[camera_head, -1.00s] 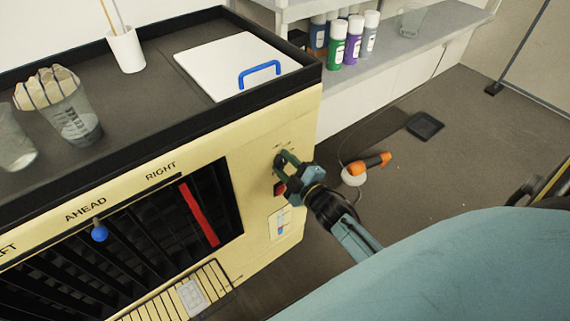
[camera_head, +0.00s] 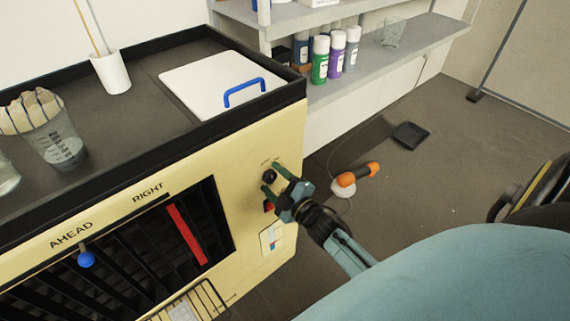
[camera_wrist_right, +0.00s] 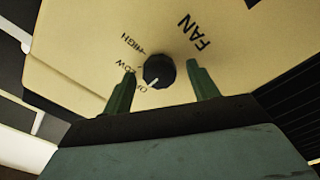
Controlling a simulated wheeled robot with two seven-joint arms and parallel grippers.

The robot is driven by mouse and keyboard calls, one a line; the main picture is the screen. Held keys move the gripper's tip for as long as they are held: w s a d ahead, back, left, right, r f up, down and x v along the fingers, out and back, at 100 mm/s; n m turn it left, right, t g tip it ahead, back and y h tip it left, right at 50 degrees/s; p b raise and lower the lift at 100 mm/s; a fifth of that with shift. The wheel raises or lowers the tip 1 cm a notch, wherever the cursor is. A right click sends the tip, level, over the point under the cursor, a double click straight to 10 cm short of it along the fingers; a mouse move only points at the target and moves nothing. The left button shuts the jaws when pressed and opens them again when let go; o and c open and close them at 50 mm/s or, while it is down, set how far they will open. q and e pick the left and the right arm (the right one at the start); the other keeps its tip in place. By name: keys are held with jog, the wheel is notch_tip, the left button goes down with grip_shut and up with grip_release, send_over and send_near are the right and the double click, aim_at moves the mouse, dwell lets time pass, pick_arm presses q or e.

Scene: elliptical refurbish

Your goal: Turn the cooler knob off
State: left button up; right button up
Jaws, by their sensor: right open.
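The cooler knob (camera_head: 270,176) is a round black dial on the cream front panel of the cooler (camera_head: 246,143), right of its grille. In the right wrist view the knob (camera_wrist_right: 158,72) sits under the word FAN, beside HIGH, LOW and OFF labels. Its white mark points down and slightly left, near the OFF label. My right gripper (camera_head: 272,179) is open, with its green fingers on either side of the knob. In the wrist view gaps show between the knob and both fingers of the gripper (camera_wrist_right: 160,71). My left gripper is not seen.
A red switch (camera_head: 268,206) lies just below the knob. A white lid with a blue handle (camera_head: 244,91), a white cup (camera_head: 110,73) and a beaker of sticks (camera_head: 60,146) are on top. Shelves with bottles (camera_head: 321,59) stand behind. An orange-handled tool (camera_head: 357,173) is on the floor.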

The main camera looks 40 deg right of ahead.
jog(key=s+d, duration=0.1)
jog(key=s, duration=1.2)
jog(key=shift+p, duration=0.35)
